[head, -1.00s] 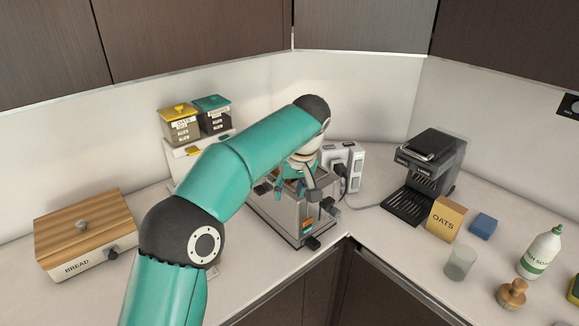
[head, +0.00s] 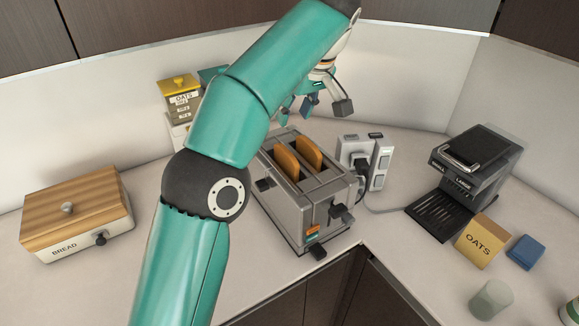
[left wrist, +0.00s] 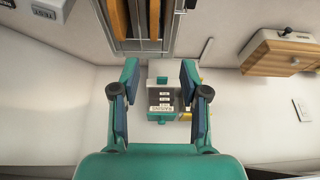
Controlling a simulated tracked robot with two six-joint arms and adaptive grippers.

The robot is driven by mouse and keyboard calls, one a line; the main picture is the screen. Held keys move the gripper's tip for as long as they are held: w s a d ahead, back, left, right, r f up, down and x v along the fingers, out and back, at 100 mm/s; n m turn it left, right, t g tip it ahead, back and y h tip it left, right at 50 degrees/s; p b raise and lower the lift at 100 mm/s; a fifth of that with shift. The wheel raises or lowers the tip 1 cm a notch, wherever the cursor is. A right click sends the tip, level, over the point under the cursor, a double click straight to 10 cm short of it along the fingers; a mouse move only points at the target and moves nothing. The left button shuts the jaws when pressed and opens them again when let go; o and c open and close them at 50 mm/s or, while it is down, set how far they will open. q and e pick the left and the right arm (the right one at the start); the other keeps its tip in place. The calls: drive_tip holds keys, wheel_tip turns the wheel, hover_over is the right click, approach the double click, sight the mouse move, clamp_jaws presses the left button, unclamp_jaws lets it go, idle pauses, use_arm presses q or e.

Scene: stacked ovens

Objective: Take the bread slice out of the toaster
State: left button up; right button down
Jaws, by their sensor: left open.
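The metal toaster (head: 306,205) stands on the counter in the corner, with two bread slices in its slots. The left slice (head: 287,164) and the right slice (head: 309,152) both stick out a little at the top. My left gripper (head: 314,108) is raised above and behind the toaster, open and empty, apart from the bread. In the left wrist view its two fingers (left wrist: 158,88) are spread wide. That view also shows the toaster (left wrist: 140,46) at the top, with parts of both slices. My right gripper is not in view.
A bread box (head: 78,225) stands at the left. Canisters (head: 180,98) stand behind my arm. A socket block (head: 366,158) with a cord is close right of the toaster. A coffee machine (head: 480,165), an oats box (head: 481,240) and a glass (head: 491,299) are at the right.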

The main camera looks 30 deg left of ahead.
use_arm(q)
drive_tip(key=b, duration=0.2)
hover_over(287, 151)
drive_tip(key=d, duration=0.2)
drive_tip(key=f, duration=0.7)
drive_tip(key=shift+s+a+f, duration=0.25)
drive_tip(key=shift+s+f, duration=0.05)
drive_tip(key=shift+a+f+b, duration=0.2)
drive_tip(key=shift+f+b, duration=0.15)
drive_tip(key=shift+f, duration=0.25)
drive_tip(key=shift+w+f, duration=0.15)
drive_tip(key=shift+f, duration=0.3)
drive_tip(key=shift+x, duration=2.3)
drive_tip(key=shift+d, duration=0.15)
clamp_jaws()
